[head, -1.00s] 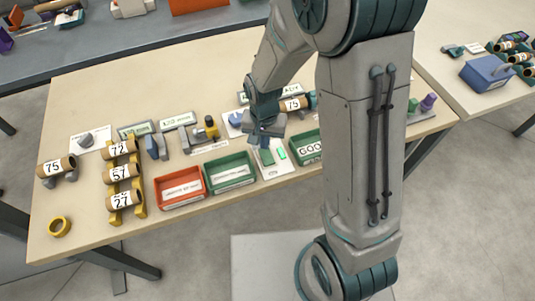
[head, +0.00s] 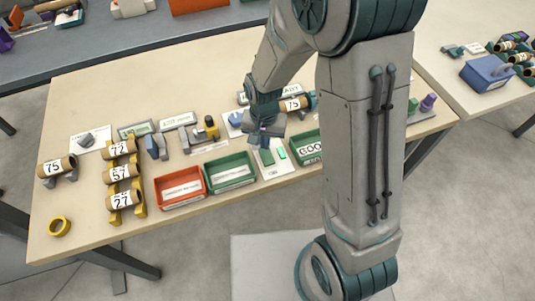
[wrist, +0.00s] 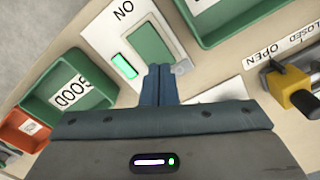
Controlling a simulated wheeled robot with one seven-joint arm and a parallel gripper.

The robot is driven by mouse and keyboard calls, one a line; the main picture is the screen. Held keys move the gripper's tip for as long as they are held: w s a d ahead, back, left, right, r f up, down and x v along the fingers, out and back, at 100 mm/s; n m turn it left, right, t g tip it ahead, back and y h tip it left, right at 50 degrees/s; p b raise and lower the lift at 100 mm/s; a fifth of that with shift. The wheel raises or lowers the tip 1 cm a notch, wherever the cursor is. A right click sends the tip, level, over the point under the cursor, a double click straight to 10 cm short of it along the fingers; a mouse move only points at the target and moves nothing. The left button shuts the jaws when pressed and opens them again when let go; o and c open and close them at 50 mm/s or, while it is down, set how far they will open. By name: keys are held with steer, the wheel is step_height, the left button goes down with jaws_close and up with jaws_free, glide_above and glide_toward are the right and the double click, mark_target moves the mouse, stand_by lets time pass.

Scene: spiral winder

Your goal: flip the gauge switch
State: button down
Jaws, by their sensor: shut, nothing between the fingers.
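A white plate with an ON label (wrist: 123,10), upside down in the wrist view, carries a green rectangular block (wrist: 150,44) and a lit green indicator (wrist: 124,66). In the head view the block (head: 267,158) and the indicator (head: 281,153) show near the front of the table. My gripper (head: 261,141) is shut and empty, right at the plate's edge. In the wrist view my fingertips (wrist: 160,72) are beside the near end of the green block, with a small grey piece (wrist: 182,67) next to them. I cannot tell whether they touch.
A yellow-handled clamp (wrist: 295,90) is close by. A yellow rack (head: 137,180) of labelled tubes stands at the left.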

steer(key=shift+f+b, duration=0.85)
steer(key=shift+f, duration=0.1)
stand_by(0.5)
steer(key=shift+r+p, duration=2.45)
steer(key=shift+r, duration=1.05)
steer(key=s+d+r+n+t, duration=0.1)
steer(key=s+d+r, duration=0.5)
steer(key=r, duration=0.3)
steer(key=s+d+r+n+t, duration=0.1)
steer(key=s+d+r+t, duration=0.1)
steer(key=s+d+r, duration=0.4)
steer(key=shift+s+r+n, duration=0.35)
steer(key=shift+r+n, duration=0.05)
steer(key=shift+r, duration=1.4)
